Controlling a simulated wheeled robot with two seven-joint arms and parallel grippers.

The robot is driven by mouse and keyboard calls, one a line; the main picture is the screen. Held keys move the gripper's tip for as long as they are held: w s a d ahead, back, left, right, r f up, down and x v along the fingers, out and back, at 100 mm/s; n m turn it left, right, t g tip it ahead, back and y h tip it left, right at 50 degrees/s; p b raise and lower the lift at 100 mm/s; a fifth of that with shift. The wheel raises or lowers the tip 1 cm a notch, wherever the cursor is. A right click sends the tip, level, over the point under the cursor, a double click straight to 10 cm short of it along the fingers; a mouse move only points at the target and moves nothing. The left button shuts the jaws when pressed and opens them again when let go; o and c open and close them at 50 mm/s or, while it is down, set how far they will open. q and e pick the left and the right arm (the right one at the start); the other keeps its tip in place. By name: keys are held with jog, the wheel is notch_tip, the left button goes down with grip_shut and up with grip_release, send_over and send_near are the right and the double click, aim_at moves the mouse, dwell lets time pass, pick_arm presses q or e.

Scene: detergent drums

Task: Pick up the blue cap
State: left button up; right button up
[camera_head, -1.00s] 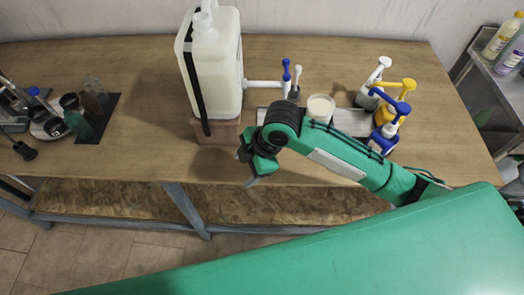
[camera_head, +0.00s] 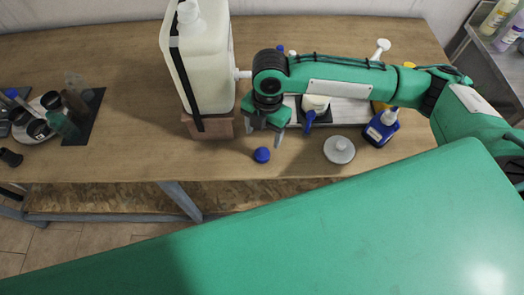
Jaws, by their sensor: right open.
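A small round blue cap (camera_head: 261,155) lies on the wooden table near its front edge. My right gripper (camera_head: 264,137) reaches in from the right and hangs just above and behind the cap. Its fingers are apart and empty, pointing down, with the cap lying just in front of them in the picture. I cannot tell the exact height gap. My left gripper is not in view.
A large white jug (camera_head: 205,70) stands on a wooden block (camera_head: 208,125) left of the gripper. A grey-white round lid (camera_head: 339,150) and a blue bottle (camera_head: 381,130) are to the right. Dark jars (camera_head: 62,124) stand far left. The table (camera_head: 140,140) left of the block is clear.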

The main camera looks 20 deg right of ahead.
aim_at(262, 153)
notch_tip(262, 153, down, 3)
jog(key=shift+s+a+f, duration=0.1)
jog(key=shift+a, duration=0.05)
jog(key=f, duration=0.1)
jog(key=f+p, duration=0.1)
jog(key=f, duration=0.1)
jog(key=f+p, duration=0.1)
jog(key=shift+s+f, duration=0.3)
jog(key=shift+f, duration=0.35)
jog(key=c, duration=1.1)
jog(key=shift+r, duration=0.1)
jog(key=shift+c, duration=0.2)
